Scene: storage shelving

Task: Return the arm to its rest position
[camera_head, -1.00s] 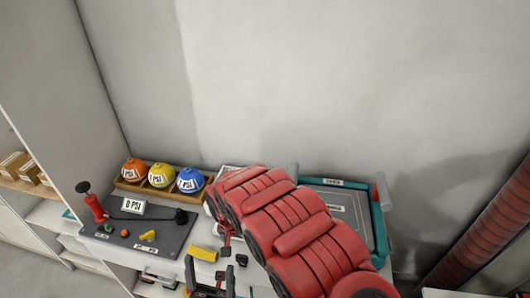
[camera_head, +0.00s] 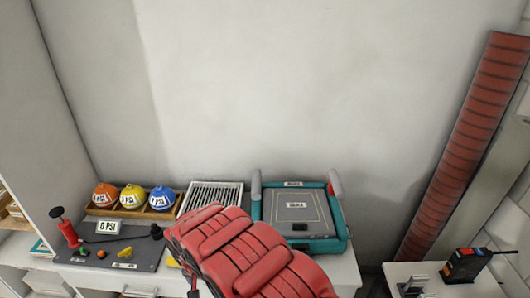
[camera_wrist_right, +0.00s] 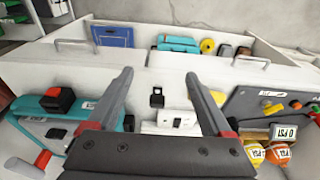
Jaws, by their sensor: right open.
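My right arm (camera_head: 245,258), red and segmented, crosses the lower middle of the head view in front of the white bench. My right gripper (camera_wrist_right: 158,82) shows in the right wrist view with its two grey fingers wide apart and nothing between them. It faces the bench edge and the shelf space; a small black clip (camera_wrist_right: 157,97) and a white block (camera_wrist_right: 172,121) appear between the fingers. In the head view the gripper is mostly cut off or hidden by the arm. My left gripper is in neither view.
Orange, yellow and blue balls (camera_head: 132,197) sit in a wooden rack behind a dark board (camera_head: 110,255) with a red pump (camera_head: 69,234). A teal-framed case (camera_head: 298,210) stands right of the arm. A side table (camera_head: 440,282) holds a black-and-red device (camera_head: 464,264).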

